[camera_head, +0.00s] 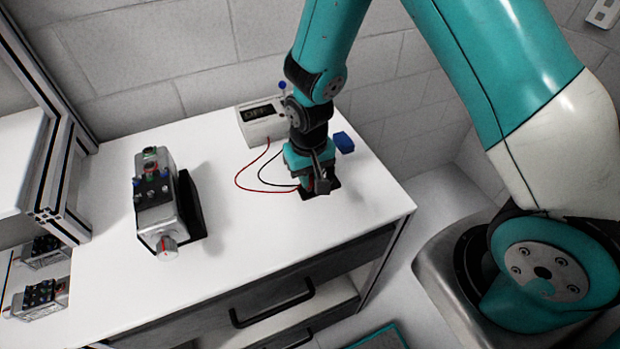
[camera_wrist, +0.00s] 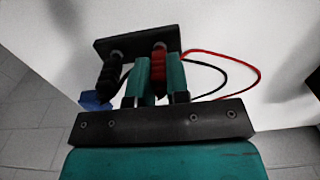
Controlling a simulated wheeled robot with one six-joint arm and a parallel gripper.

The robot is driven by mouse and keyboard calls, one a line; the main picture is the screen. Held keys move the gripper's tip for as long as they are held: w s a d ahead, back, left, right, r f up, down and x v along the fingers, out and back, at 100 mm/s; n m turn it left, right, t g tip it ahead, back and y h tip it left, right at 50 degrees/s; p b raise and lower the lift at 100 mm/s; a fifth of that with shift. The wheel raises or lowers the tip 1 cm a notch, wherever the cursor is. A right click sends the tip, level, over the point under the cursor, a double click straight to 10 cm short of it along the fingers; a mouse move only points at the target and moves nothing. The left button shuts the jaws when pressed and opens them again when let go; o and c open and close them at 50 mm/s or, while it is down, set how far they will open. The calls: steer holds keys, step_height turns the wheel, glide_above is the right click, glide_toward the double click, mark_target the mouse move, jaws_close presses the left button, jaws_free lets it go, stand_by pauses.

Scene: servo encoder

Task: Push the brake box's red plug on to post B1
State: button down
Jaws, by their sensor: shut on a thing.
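The brake box (camera_head: 263,122) is a pale box with a dark display at the back of the table. Its red and black leads run to my gripper (camera_head: 319,183). In the wrist view my gripper (camera_wrist: 158,80) is shut on the red plug (camera_wrist: 159,62), which stands at a dark holder plate (camera_wrist: 133,41). Whether the plug is seated in the plate or lifted is not clear. The black plug (camera_wrist: 108,70) stands beside it, outside the fingers. The grey motor unit (camera_head: 157,205) at left carries several small dark posts (camera_head: 152,188); the B1 label is not readable.
A blue block (camera_head: 344,142) lies just right of my gripper, behind it. The white tabletop (camera_head: 235,250) is clear between the motor unit and the holder. A metal frame (camera_head: 62,170) stands at the left edge. A similar unit (camera_head: 38,292) shows at lower left.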

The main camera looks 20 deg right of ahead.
steer(key=shift+r, duration=0.15)
steer(key=shift+r+p, duration=2.05)
steer(key=shift+r, duration=0.4)
steer(key=shift+f, duration=0.1)
